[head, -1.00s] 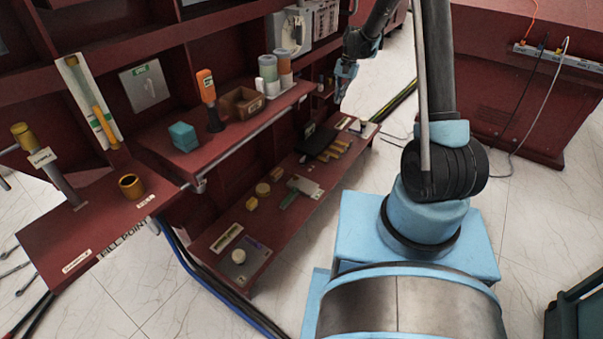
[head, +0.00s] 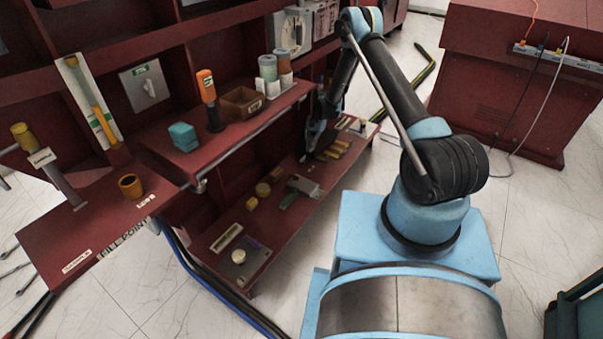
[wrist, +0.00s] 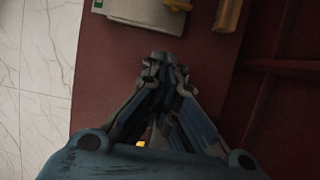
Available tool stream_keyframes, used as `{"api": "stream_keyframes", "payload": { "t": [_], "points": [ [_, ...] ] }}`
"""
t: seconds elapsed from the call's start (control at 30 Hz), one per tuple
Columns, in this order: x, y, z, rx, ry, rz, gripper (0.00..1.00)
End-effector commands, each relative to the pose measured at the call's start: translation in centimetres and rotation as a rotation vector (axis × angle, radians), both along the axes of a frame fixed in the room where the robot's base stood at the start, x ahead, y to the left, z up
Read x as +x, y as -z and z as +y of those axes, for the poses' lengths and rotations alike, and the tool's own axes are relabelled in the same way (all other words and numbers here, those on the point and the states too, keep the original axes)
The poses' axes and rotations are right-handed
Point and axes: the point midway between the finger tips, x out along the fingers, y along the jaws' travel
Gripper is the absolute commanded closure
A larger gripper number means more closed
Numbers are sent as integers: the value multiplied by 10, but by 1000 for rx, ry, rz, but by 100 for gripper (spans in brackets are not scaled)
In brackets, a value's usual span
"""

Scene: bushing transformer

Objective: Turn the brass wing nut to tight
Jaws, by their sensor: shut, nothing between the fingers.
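I cannot pick out the brass wing nut for certain in either view. Several small yellow, brass-coloured pieces (head: 340,146) lie on the lower red shelf in the head view, close to my gripper (head: 310,146). In the wrist view my gripper (wrist: 165,68) is shut, its fingertips together with nothing between them, over bare red shelf. A yellow piece (wrist: 228,14) lies beyond the fingertips at the top. A small yellow bit (wrist: 141,144) shows below, between the finger linkages, mostly hidden by the gripper.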

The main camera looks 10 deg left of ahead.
Motion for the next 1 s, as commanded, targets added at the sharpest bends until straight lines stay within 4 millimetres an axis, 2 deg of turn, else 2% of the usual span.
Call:
{"api": "stream_keyframes", "payload": {
  "t": [0.37, 0.83, 1.0],
  "points": [
    [-12, 35, 7, -1, 2, 7, 100],
    [-38, 108, 18, -2, 2, 6, 100],
    [-61, 105, 27, -2, 2, 6, 100]
  ]
}}
